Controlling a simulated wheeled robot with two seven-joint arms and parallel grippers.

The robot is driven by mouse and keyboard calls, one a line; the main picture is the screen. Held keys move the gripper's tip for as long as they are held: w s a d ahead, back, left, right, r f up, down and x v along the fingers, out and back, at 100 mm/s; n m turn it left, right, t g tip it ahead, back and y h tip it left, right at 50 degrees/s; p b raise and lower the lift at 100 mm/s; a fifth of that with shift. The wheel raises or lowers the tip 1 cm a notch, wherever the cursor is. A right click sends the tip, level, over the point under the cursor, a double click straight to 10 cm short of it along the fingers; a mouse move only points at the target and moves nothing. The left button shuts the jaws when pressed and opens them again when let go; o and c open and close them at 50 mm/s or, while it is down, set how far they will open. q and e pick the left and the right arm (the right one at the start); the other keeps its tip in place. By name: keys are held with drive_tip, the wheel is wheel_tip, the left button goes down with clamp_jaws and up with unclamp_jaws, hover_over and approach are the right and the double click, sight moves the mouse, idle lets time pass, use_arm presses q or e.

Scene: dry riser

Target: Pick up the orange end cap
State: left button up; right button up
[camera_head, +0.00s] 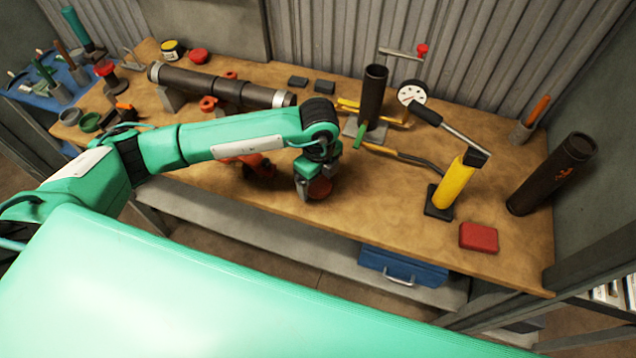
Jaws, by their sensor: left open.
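A round, dark orange cap (320,188), which looks like the end cap, lies on the wooden bench near its front edge. My left gripper (306,188) comes down from above right at the cap, with its jaws open. The gripper hides part of the cap's left and upper side. I cannot tell whether the fingers touch it. My right gripper is not in view.
Orange-red fittings (258,168) lie left of the gripper, partly under my arm. A dark pipe (220,88) lies on supports behind. A short upright pipe (373,92), a gauge (411,92) and a yellow cylinder (456,182) stand right. Bare bench lies between the cap and the yellow cylinder.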

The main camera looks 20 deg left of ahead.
sight(318, 188)
use_arm(q)
wheel_tip(318, 188, down, 2)
drive_tip(key=shift+a+f+p, duration=0.1)
drive_tip(key=shift+p, duration=0.2)
drive_tip(key=shift+f, duration=0.35)
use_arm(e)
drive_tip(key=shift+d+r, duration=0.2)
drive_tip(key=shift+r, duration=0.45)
use_arm(q)
drive_tip(key=c, duration=1.2)
drive_tip(key=shift+r, duration=0.1)
